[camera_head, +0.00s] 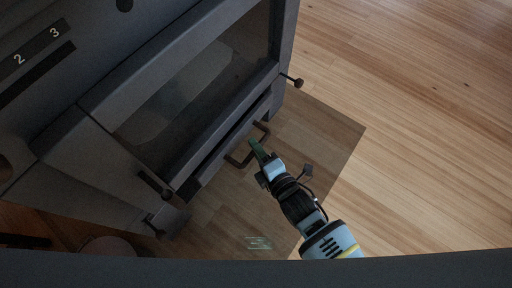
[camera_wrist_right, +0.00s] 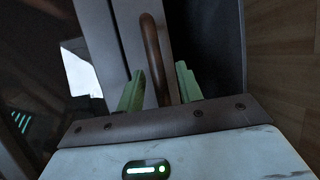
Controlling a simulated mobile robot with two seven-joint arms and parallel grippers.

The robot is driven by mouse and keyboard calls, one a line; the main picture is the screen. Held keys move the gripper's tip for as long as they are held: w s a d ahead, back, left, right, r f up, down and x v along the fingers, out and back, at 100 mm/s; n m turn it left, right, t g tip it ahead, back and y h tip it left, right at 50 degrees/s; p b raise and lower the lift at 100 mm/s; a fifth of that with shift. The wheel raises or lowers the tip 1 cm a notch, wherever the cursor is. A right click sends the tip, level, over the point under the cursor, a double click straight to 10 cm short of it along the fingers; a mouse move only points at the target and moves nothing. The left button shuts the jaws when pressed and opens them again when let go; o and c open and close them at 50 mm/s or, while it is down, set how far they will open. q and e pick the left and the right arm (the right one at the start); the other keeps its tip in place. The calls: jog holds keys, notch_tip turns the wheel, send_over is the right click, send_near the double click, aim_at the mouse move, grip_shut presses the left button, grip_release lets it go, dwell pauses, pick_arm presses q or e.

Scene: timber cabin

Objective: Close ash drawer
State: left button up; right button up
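The ash drawer (camera_head: 216,164) is a long, narrow dark grey front low on the stove, below the glass door. Its brown bar handle (camera_head: 240,162) sticks out from the front and also shows in the right wrist view (camera_wrist_right: 151,50). My right gripper (camera_head: 254,147) is at the handle. In the right wrist view its two green fingers (camera_wrist_right: 160,88) are apart, with the handle bar running between them. I cannot tell whether either finger touches the bar. How far the drawer stands out is hard to tell. My left gripper is not in view.
The grey stove (camera_head: 90,135) fills the left, with a glass door (camera_head: 200,90) above the drawer. Dark knobs stick out at its right (camera_head: 298,83) and lower left (camera_head: 155,184). A see-through floor plate (camera_head: 320,135) lies in front; the wooden floor (camera_head: 430,130) at right is clear.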

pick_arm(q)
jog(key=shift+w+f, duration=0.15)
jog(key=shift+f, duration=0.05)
pick_arm(e)
jog(key=shift+w+a, duration=0.2)
jog(key=shift+w, duration=0.2)
jog(key=shift+c, duration=0.4)
grip_shut()
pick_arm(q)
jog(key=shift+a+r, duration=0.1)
